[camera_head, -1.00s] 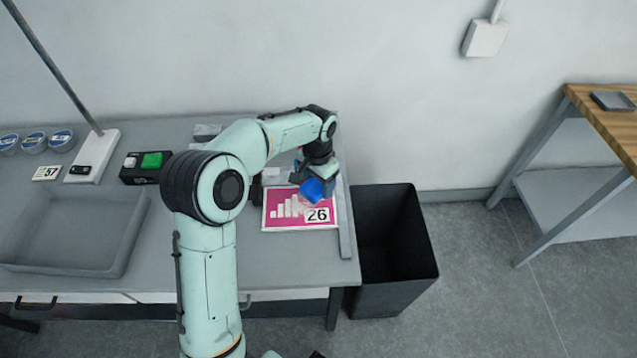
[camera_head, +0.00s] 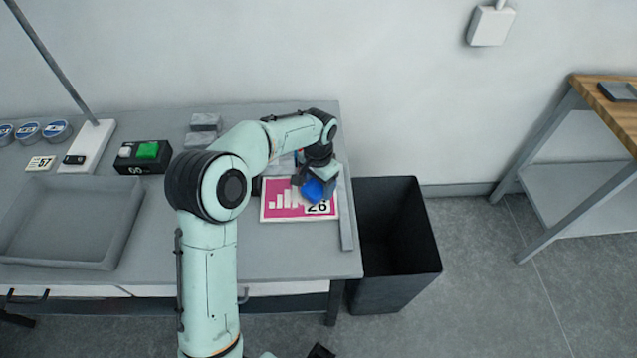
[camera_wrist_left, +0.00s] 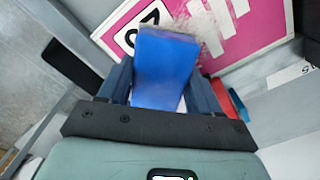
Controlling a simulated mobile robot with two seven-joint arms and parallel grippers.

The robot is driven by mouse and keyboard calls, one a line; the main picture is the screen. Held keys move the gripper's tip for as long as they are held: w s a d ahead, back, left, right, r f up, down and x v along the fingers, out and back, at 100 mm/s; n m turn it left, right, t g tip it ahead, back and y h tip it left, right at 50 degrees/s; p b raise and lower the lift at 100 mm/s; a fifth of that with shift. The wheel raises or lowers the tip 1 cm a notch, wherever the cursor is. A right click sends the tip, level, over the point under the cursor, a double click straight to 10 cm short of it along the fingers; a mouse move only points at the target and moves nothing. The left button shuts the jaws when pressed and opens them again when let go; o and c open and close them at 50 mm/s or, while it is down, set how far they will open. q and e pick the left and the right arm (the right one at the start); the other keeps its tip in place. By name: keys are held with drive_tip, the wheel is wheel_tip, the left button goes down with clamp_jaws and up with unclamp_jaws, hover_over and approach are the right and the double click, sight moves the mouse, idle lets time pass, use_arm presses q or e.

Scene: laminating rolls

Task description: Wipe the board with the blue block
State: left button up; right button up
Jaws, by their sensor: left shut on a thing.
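The board (camera_head: 272,213) is a pink panel with white bars and a "26" label, lying near the right end of the grey table. My left gripper (camera_head: 318,186) is over its right part, shut on the blue block (camera_head: 314,191). In the left wrist view the blue block (camera_wrist_left: 164,68) sits between the two fingers of the gripper (camera_wrist_left: 160,88), with the pink board (camera_wrist_left: 262,22) beyond it. A greyish smudge shows on the board beside the block there. I cannot tell whether the block touches the board. My right gripper is not in view.
A black bin (camera_head: 395,290) stands on the floor right of the table. A grey tray (camera_head: 118,245) lies on the left of the table. A box with a green button (camera_head: 148,151), a pole stand (camera_head: 92,145) and several round tins (camera_head: 28,131) are behind. A wooden-topped table (camera_head: 620,120) stands far right.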

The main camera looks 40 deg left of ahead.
use_arm(q)
drive_tip(key=shift+f+b, duration=0.55)
drive_tip(key=shift+f, duration=0.45)
idle(0.3)
